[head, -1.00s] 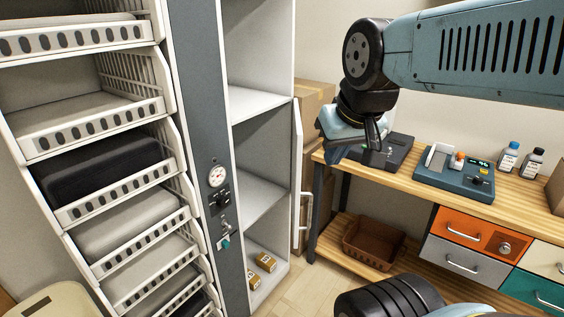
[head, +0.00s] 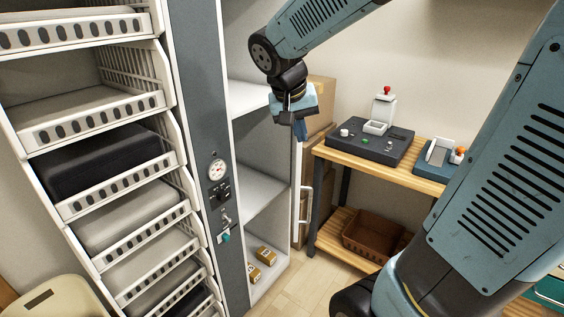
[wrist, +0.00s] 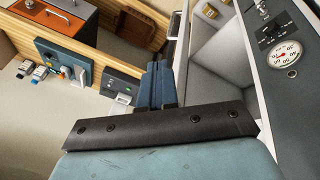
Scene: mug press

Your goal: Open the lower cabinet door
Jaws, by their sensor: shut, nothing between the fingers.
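The tall cabinet with a grey front panel (head: 212,100) stands at centre-left in the head view. Its lower door (head: 297,185) stands open, swung outward at the right side and seen almost edge-on. The door's pale vertical handle (head: 306,206) faces right. The lower compartment shows a shelf and two small boxes (head: 263,256) at the bottom. My gripper (head: 299,132) is shut and empty, fingers pointing down near the top of the door. The wrist view also shows the closed blue fingers (wrist: 158,82), with the cabinet interior (wrist: 222,50) to their right. Whether they touch the door is unclear.
A rack of white baskets (head: 95,130) stands left of the cabinet. A wooden workbench (head: 400,172) with a dark device (head: 362,146) is at right, with a brown bin (head: 373,236) below. Cardboard boxes (head: 320,95) stand behind the door. Floor (head: 295,280) is clear in front.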

